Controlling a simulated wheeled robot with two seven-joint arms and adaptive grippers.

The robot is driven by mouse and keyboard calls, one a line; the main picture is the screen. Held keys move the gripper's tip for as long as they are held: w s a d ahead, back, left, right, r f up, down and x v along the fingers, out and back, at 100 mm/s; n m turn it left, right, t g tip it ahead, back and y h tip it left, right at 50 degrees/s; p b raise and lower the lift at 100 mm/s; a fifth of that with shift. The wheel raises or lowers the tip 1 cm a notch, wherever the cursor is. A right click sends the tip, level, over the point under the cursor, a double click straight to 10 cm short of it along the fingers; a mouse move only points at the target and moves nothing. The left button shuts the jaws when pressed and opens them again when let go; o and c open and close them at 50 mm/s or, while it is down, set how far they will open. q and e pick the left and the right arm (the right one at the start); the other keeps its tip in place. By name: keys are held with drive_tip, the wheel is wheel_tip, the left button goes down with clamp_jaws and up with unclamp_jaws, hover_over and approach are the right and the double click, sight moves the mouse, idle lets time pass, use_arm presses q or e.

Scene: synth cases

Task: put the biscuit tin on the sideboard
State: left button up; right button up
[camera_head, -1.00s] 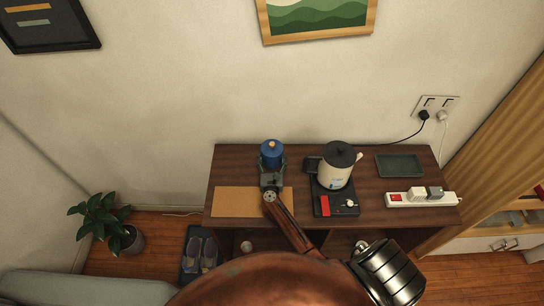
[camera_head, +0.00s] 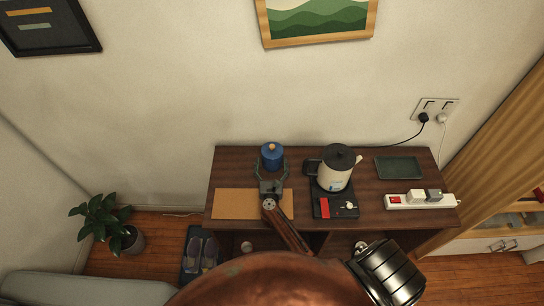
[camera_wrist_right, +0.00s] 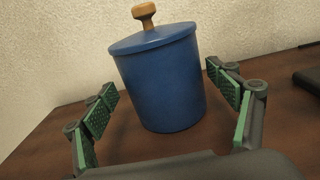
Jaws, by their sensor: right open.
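The biscuit tin is a blue cylinder (camera_head: 272,155) with a lid and a light wooden knob. It stands upright on the dark wood sideboard (camera_head: 232,170), toward the back left of its top. My right gripper (camera_head: 271,170) is open, with one finger on each side of the tin. In the right wrist view the tin (camera_wrist_right: 162,85) stands between the spread green-padded fingers, with gaps on both sides. My left gripper is not in view.
Right of the tin stand a cream kettle (camera_head: 335,172) on a black base, a dark tray (camera_head: 399,167) and a white power strip (camera_head: 408,201) with plugs. A tan mat (camera_head: 233,203) lies at the front left. The back-left corner of the top is clear.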

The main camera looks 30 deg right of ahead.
drive_tip(key=v, duration=0.8)
drive_tip(key=shift+s, duration=0.25)
drive_tip(key=shift+s+a+r, duration=0.15)
drive_tip(key=shift+s+a, duration=0.1)
drive_tip(key=shift+s, duration=0.2)
